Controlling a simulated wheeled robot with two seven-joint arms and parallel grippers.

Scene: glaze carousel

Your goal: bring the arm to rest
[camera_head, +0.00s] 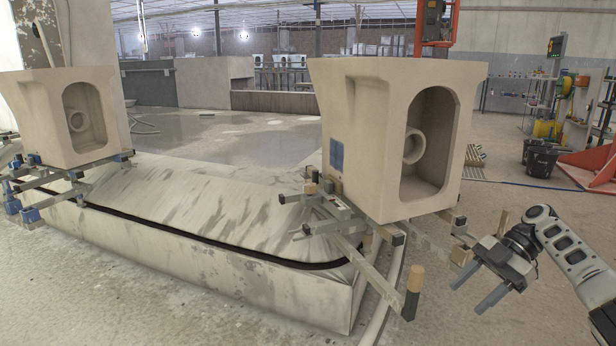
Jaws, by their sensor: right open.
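My right gripper (480,296) is at the lower right, at the end of my right arm (572,254) that comes in from the right edge. Its two grey fingers are apart, point down and to the left, and hold nothing. It is to the right of the wooden-ended bar of the near carousel arm, with a visible gap between them. My left gripper is out of view.
A beige ceramic piece (360,140) stands on a support of bars (375,270) near my gripper. A similar piece (75,120) stands at the left. A low covered block (230,265) lies between them.

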